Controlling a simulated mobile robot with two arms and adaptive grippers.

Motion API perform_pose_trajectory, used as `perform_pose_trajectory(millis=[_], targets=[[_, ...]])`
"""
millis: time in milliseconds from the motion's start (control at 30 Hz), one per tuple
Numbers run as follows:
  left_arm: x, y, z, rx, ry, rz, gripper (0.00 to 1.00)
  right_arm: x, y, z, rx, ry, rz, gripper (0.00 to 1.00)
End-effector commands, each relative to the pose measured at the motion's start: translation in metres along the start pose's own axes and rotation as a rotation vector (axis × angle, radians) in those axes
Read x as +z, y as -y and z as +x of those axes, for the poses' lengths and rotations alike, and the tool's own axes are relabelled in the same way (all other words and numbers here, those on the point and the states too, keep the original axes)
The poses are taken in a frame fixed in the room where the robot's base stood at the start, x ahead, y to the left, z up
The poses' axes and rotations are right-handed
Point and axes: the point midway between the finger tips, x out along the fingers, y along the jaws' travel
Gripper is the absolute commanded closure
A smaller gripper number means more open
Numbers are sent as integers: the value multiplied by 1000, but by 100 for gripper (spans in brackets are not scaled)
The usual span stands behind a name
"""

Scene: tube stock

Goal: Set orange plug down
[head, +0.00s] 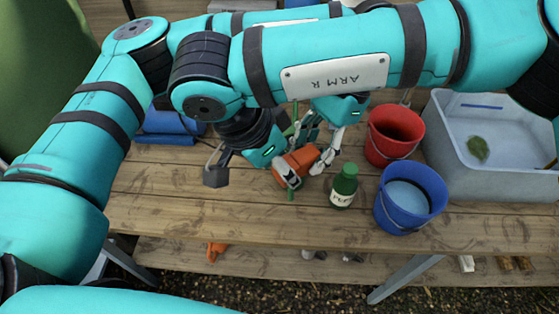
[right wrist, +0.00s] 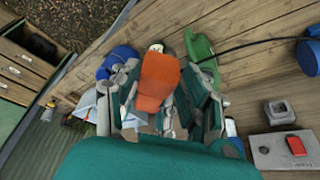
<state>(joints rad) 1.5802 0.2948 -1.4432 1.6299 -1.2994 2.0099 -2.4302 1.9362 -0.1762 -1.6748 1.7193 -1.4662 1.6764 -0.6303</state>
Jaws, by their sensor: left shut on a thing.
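The orange plug (head: 297,163) is a blocky orange piece over the wooden table, left of the green bottle. My left gripper (head: 306,167) is shut on it, with pale fingers at its sides. The two arms cross in the head view, and the other gripper is crowded close by and partly hidden. In the right wrist view an orange block (right wrist: 158,82) shows between the fingers of my right gripper (right wrist: 160,72). I cannot tell whether those fingers touch it. Whether the plug touches the table is hidden.
A green labelled bottle (head: 343,188) stands close to the right. Beyond it are a red bucket (head: 394,134), a blue bucket (head: 409,199) and a grey tub (head: 450,150). A blue item (head: 165,126) lies at the left. Bare planks (head: 200,212) run along the front.

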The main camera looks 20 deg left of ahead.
Motion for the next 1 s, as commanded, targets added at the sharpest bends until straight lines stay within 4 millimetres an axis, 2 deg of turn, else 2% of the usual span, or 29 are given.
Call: perform_pose_trajectory(millis=[33, 267, 300, 500, 833, 1000], targets=[[0, 0, 0, 0, 0, 0, 100, 0, 0, 0, 0, 0, 0, 63], [0, 0, 0, 1, 0, 1, 100, 0, 0, 0, -2, 0, 1, 93], [0, 0, 0, 1, 0, 1, 68, 0, 1, -1, -2, 0, 1, 97], [0, 0, 0, 1, 0, 1, 42, 0, 0, -1, -2, 0, 1, 100], [0, 0, -4, -1, -1, -1, 42, 0, 0, -1, -1, 0, 1, 100], [-1, 0, -28, -4, -4, -3, 42, 0, 0, -1, -1, 0, 0, 100]])
